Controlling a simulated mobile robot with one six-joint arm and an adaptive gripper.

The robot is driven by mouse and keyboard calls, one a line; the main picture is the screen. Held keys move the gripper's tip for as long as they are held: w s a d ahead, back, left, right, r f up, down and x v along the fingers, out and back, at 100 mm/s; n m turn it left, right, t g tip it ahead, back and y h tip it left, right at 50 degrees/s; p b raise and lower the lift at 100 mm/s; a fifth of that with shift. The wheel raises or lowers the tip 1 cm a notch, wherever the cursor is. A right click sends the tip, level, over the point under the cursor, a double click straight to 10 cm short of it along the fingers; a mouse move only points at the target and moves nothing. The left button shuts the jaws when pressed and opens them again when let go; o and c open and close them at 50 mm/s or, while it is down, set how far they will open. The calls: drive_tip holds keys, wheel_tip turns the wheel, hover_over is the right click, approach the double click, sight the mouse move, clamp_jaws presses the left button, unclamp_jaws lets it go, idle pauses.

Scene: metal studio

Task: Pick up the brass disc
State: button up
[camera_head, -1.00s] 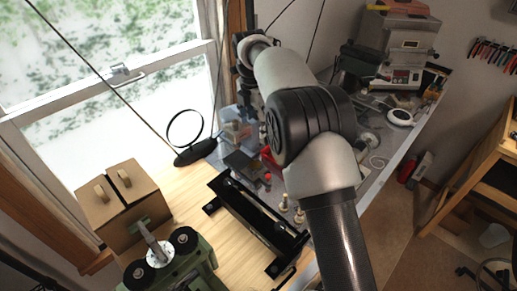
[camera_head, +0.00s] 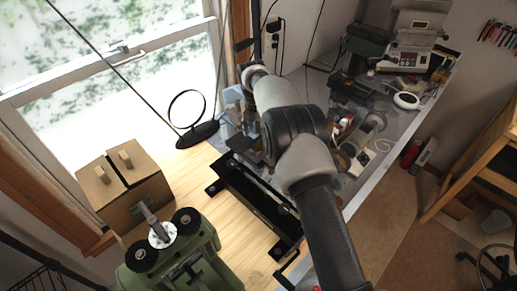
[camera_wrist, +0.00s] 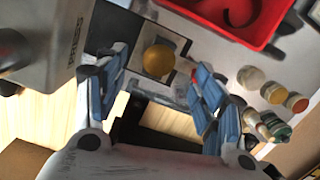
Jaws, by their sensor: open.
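The brass disc (camera_wrist: 158,60) shows in the wrist view as a round, yellow-gold piece on a grey, plate-like surface. My gripper (camera_wrist: 155,78) is open, with one blue-padded finger on each side of the disc in the picture. Clear space shows between the disc and both fingers. I cannot tell how far the fingertips are above it. In the head view I cannot make out the disc, and my arm covers part of the bench there.
A red tray (camera_wrist: 232,14) lies beyond the disc, and several small capped jars (camera_wrist: 273,92) stand to its right. A grey machine (camera_wrist: 42,42) is close on the left. In the head view, a black rail (camera_head: 254,200) and a green machine (camera_head: 185,255) occupy the wooden bench.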

sight(259, 147)
drive_tip(key=shift+f+b, duration=0.65)
drive_tip(key=shift+f, duration=2.1)
drive_tip(key=shift+s, duration=0.1)
drive_tip(key=shift+c, duration=0.3)
drive_tip(key=c, duration=1)
drive_tip(key=shift+r, duration=0.1)
